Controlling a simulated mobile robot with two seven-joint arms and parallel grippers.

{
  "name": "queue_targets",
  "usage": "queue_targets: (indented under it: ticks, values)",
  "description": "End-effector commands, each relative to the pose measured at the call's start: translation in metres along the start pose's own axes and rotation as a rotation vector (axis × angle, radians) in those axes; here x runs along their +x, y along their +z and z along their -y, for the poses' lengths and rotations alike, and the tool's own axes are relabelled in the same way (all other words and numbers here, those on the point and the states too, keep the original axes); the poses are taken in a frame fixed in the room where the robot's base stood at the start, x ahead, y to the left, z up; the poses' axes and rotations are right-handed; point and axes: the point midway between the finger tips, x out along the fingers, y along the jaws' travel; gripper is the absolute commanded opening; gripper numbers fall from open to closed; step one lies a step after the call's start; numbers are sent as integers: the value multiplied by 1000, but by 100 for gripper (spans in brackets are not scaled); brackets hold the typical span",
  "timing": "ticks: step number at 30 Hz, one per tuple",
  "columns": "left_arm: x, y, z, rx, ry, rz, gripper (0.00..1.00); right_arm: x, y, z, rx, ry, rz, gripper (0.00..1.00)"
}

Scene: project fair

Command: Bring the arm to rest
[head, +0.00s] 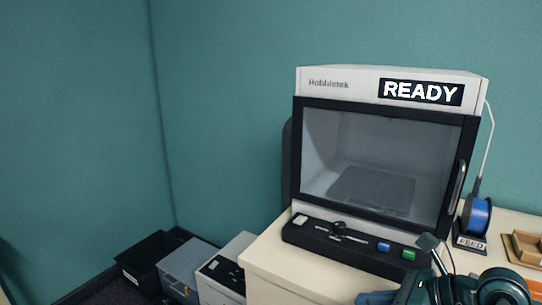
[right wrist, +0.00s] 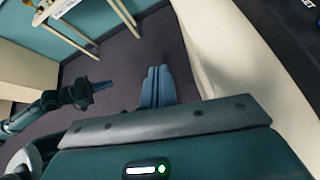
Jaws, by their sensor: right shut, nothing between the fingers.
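My right arm (head: 450,291) shows at the bottom right of the head view, low in front of the printer and cut off by the frame edge. My right gripper (right wrist: 158,72) shows best in the right wrist view. Its two blue-grey fingers lie side by side, shut and empty, with the dark floor beyond them. My left gripper (right wrist: 98,87) shows small and dark at the left of the right wrist view, at the end of my left arm. Its finger gap is too small to make out.
A white printer (head: 480,90) with a "READY" sign and closed glass door stands on a cream cabinet (head: 262,262). A blue spool (head: 478,215) and wooden tray (head: 522,248) sit right of it. Bins (head: 185,268) stand left. A table (right wrist: 97,14) shows beyond open floor.

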Motion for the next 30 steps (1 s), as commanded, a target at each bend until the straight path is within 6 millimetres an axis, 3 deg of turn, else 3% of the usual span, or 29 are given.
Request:
queue_targets:
  ticks: [1, 4, 7, 10, 13, 15, 18, 21, 22, 25, 30]
  values:
    - [-1, -7, 3, 5, -7, -3, 0, 10, 4, -24, 147, 109, 89, 0]
    - [-2, -9, 8, 11, -18, 4, 0, 20, 18, -58, 500, 300, 290, 0]
    - [-5, -7, 8, 13, -22, 21, 0, 20, 28, -65, 914, 431, 490, 0]
    - [-8, -6, 8, 15, -25, 33, 0, 20, 17, -51, 1366, 490, 669, 0]
    - [-10, -6, 8, 14, -29, 46, 0, 25, -22, -33, 1847, 476, 818, 0]
    - [-12, -6, 8, 13, -32, 53, 0, 33, -64, -27, 2190, 422, 898, 0]
    - [-14, -7, 8, 13, -35, 61, 0, 45, -129, -37, 2627, 302, 964, 0]
    - [-14, -6, 9, 13, -39, 69, 0, 55, -177, -58, 2932, 183, 979, 0]
    - [-14, -5, 10, 13, -40, 72, 0, 57, -187, -64, -2968, -150, -967, 0]
    - [-15, -2, 11, 14, -43, 79, 0, 62, -211, -82, -2849, -68, -874, 0]
    - [-14, -2, 11, 13, -45, 80, 0, 64, -222, -91, -2787, -31, -825, 0]
